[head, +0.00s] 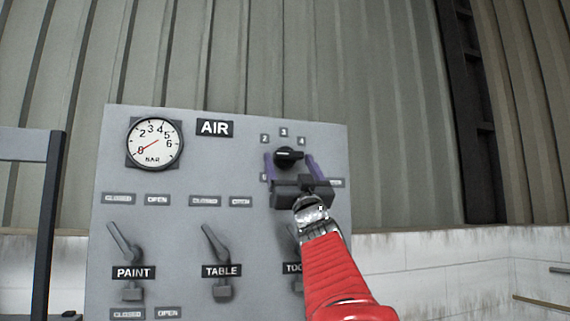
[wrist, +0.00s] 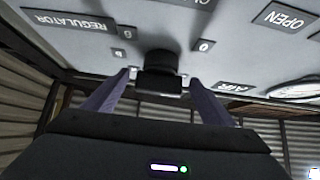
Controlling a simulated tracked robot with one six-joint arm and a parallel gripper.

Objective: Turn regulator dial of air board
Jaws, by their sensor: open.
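The grey air board (head: 180,180) fills the middle of the head view. Its regulator dial (head: 287,157), a black knob with a pointer, sits at the upper right of the board with number plates around it. My gripper (head: 289,160) is at the dial with its two purple fingers open, one on each side of the knob. In the wrist view the dial (wrist: 160,72) stands between the open fingertips (wrist: 160,78), with a gap visible on both sides. The REGULATOR label (wrist: 75,20) shows there too. My gripper hides part of the board below the dial.
A round pressure gauge (head: 154,143) is at the board's upper left, its red needle along the line of 0. Lever valves marked PAINT (head: 126,245), TABLE (head: 217,250) and a partly hidden third stand below. A dark metal frame (head: 40,200) is at left.

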